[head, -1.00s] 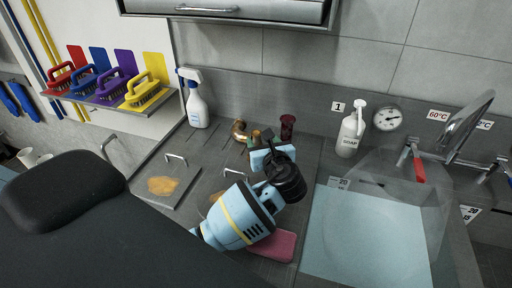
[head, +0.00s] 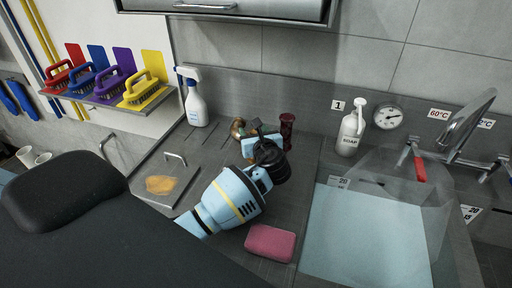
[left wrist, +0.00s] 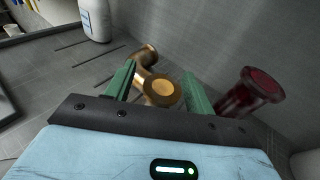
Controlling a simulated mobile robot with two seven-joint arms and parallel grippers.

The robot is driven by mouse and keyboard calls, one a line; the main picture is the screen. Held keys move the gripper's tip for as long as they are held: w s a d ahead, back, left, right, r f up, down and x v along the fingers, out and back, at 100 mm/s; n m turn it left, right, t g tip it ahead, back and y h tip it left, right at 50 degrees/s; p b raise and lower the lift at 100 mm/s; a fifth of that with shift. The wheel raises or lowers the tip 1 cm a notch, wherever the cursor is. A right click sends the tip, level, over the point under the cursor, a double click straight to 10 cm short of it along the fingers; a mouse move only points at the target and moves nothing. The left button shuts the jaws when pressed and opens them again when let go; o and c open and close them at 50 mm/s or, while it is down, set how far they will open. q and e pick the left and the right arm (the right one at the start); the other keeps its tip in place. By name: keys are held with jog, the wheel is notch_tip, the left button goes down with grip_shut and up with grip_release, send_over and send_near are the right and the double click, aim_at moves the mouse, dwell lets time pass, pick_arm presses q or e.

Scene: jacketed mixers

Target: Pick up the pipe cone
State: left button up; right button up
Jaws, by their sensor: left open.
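A brass curved pipe piece (head: 237,128) lies on the steel counter near the back wall. In the left wrist view the brass piece (left wrist: 160,92) shows between and beyond my green fingers. A dark red flanged piece (head: 287,128) stands just to the right; it also shows in the left wrist view (left wrist: 245,95), outside the right finger. I cannot tell for sure which of them is the pipe cone. My left gripper (head: 254,128) is open over the counter by the brass piece; its fingertips (left wrist: 158,72) hold nothing. My right gripper is not in view.
A spray bottle (head: 196,103) stands at the back left, and a soap bottle (head: 351,131) by the sink (head: 365,240). A pink sponge (head: 270,243) lies at the front. A plate with a handle (head: 165,186) and a brown stain lies left. Brushes (head: 145,90) sit on a shelf.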

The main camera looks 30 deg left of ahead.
pick_arm(q)
grip_shut()
jog(key=shift+r, duration=0.2)
jog(key=shift+r, duration=0.25)
notch_tip(320, 180, up, 3)
jog(key=shift+r, duration=0.1)
jog(key=d+f+v, duration=0.1)
jog(key=v, duration=0.7)
jog(key=w+d+f+v, duration=0.1)
jog(key=v, duration=0.6)
jog(key=shift+d, duration=0.25)
